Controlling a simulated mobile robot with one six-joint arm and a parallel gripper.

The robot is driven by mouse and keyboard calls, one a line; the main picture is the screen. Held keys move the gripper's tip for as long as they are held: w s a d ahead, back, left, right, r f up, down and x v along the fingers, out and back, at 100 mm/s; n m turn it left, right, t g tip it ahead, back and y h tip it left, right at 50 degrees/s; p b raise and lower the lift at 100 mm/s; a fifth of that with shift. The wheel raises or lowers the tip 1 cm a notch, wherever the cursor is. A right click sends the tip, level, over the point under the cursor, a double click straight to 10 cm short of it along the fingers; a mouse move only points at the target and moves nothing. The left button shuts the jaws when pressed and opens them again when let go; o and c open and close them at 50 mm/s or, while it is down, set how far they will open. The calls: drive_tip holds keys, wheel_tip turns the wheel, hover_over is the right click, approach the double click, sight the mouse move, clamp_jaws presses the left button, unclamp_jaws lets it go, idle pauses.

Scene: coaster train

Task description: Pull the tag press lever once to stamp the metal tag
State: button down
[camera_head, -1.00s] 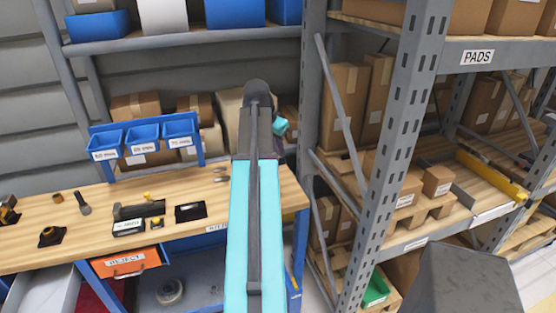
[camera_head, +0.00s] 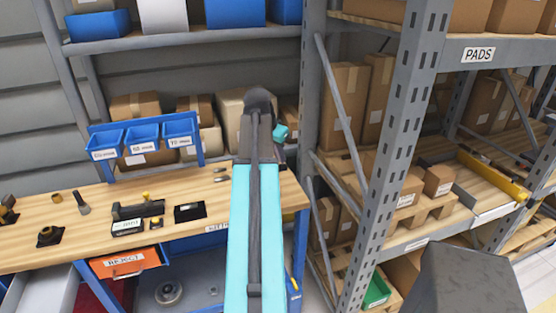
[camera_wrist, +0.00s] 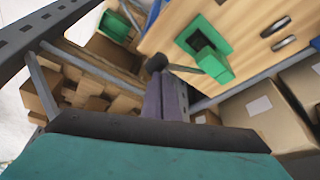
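The tag press shows in the wrist view as a green block with a dark opening (camera_wrist: 207,40) and a green head on the wooden bench. Its lever (camera_wrist: 188,68) is a grey rod running from the green head to a dark round knob. My gripper (camera_wrist: 163,76) is at that knob, its two grey fingers close together. The knob is at the fingertips, but whether they clamp it is unclear. I cannot make out a tag in the press.
Two small metal ovals (camera_head: 220,174) lie on the workbench (camera_head: 165,236) left of my arm. Blue bins (camera_head: 143,141) stand at its back, with an orange reject bin (camera_head: 125,262) below its front. A tall grey rack (camera_head: 395,150) with boxes stands close on the right.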

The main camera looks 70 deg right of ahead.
sight(280, 170)
drive_tip(key=shift+s+a+f+b, duration=0.15)
drive_tip(key=shift+f+b, duration=0.35)
drive_tip(key=shift+f, duration=0.85)
drive_tip(key=shift+s+a+f+b, duration=0.15)
drive_tip(key=shift+f+b, duration=0.1)
drive_tip(key=shift+f, duration=0.4)
drive_tip(key=shift+s+a+f+b, duration=0.1)
drive_tip(key=shift+a+f+b, duration=0.15)
drive_tip(key=shift+f, duration=0.35)
drive_tip(key=shift+s+a+f+b, duration=0.15)
drive_tip(key=shift+f+b, duration=0.15)
drive_tip(key=shift+f, duration=0.35)
drive_tip(key=shift+r, duration=0.1)
idle(0.3)
wheel_tip(280, 170, up, 13)
drive_tip(key=p, duration=0.8)
idle(1.6)
idle(0.5)
